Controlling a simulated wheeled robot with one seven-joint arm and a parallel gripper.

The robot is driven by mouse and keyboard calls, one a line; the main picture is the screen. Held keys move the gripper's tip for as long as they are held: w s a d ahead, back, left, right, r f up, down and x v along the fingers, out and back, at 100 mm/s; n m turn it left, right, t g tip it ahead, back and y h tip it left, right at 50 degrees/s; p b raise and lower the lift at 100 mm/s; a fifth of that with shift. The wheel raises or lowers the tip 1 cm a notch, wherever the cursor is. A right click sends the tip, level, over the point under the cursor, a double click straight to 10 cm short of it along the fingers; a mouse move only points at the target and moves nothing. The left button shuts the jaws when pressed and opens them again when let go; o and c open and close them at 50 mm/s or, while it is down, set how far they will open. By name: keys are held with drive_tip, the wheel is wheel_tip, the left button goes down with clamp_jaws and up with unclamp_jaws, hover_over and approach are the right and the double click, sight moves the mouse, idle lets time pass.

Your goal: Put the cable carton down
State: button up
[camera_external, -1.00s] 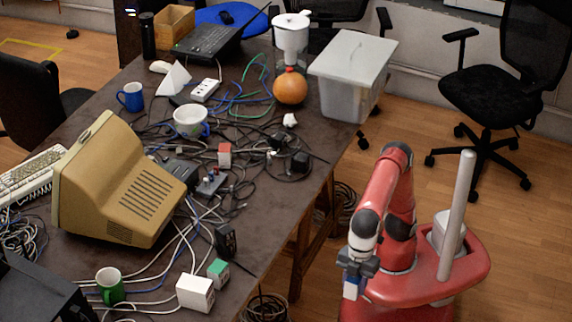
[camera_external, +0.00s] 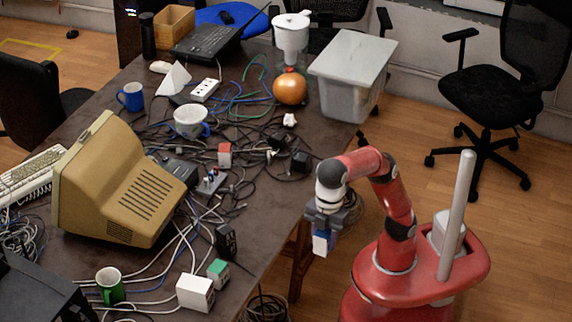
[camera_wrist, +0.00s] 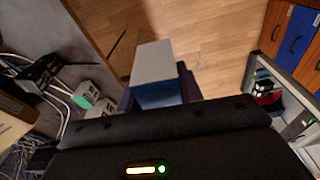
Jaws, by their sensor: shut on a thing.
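The cable carton (camera_external: 322,243) is a small white and blue box. My gripper (camera_external: 325,226) is shut on it and holds it in the air by the table's right edge, in front of my base. In the wrist view the carton (camera_wrist: 155,75) shows a pale grey face and a blue face, between the dark fingers of my gripper (camera_wrist: 160,98). The brown table (camera_external: 255,225) lies to the left of the carton. The fingers' contact with the carton is partly hidden.
Near the table's right edge stand a white box (camera_external: 195,293), a green-and-white box (camera_external: 218,269) and a black adapter (camera_external: 226,242). Cables tangle across the middle. A grey lidded bin (camera_external: 345,95) stands at the back right. A beige monitor (camera_external: 110,190) takes up the left.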

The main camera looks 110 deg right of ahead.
drive_tip(key=w+d, duration=0.4)
drive_tip(key=d, duration=0.9)
drive_tip(key=w+d, duration=0.3)
drive_tip(key=d, duration=1)
drive_tip(key=s+d+f, duration=0.2)
drive_tip(key=d, duration=0.9)
drive_tip(key=s+d+f+n, duration=0.1)
drive_tip(key=s+d+f, duration=0.2)
drive_tip(key=d, duration=0.8)
wheel_tip(320, 180, down, 10)
drive_tip(key=shift+r+b, duration=0.25)
drive_tip(key=shift+b, duration=0.75)
drive_tip(key=shift+f, duration=0.1)
drive_tip(key=shift+f, duration=0.15)
drive_tip(key=o, duration=1.1)
drive_tip(key=shift+c, duration=0.2)
